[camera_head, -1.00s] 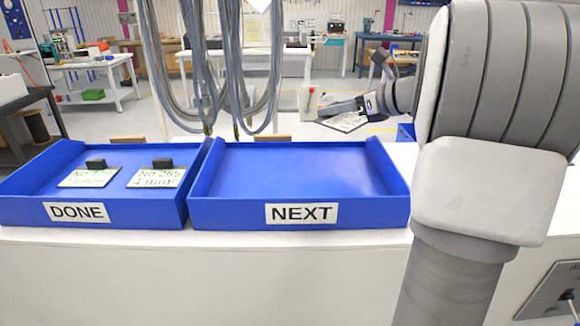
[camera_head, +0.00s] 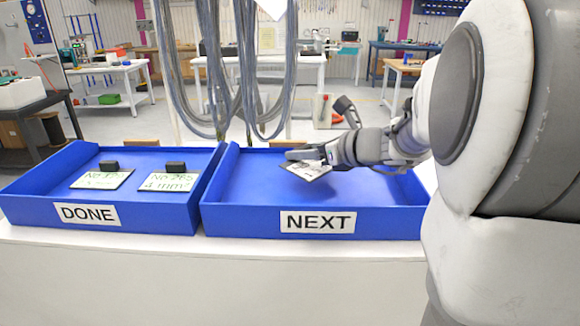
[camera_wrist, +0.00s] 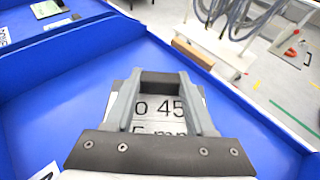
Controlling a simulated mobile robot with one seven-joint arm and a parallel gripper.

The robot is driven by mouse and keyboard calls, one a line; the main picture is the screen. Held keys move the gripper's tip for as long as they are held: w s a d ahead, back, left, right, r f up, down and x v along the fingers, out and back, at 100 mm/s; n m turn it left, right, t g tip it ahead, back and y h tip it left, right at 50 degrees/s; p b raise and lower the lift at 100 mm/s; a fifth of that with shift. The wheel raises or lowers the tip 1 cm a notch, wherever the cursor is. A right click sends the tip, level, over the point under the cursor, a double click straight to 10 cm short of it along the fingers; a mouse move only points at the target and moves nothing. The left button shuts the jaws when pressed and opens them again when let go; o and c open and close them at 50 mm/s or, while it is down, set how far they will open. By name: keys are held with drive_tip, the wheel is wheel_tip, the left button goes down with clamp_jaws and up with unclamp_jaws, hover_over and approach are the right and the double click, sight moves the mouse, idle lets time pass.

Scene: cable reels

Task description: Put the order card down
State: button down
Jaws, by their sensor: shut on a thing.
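The order card (camera_head: 309,171) is a small white plate with dark print. My gripper (camera_head: 305,157) is shut on it and holds it over the blue tray labelled NEXT (camera_head: 240,222). In the wrist view the card (camera_wrist: 160,112) lies between my gripper's fingers (camera_wrist: 168,90), and part of its text reads "o 45". A dark block shows between the fingertips. I cannot tell whether the card touches the tray floor. The rest of the NEXT tray's visible floor is empty.
The blue tray labelled DONE (camera_head: 150,215) stands to the left and holds two cards (camera_head: 102,180) (camera_head: 168,182) with dark blocks on them. Grey cables (camera_head: 245,70) hang behind the trays. The white counter's front strip (camera_head: 200,275) is clear.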

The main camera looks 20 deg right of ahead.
sight(305, 167)
drive_tip(key=shift+f+b, duration=0.35)
drive_tip(key=shift+f, duration=1.65)
drive_tip(key=shift+f, duration=0.15)
drive_tip(key=shift+c, duration=1.1)
unclamp_jaws()
drive_tip(key=shift+s+r, duration=0.1)
drive_tip(key=shift+r, duration=0.2)
drive_tip(key=v, duration=1.1)
drive_tip(key=shift+s+d+p, duration=0.15)
drive_tip(key=shift+s+p, duration=0.25)
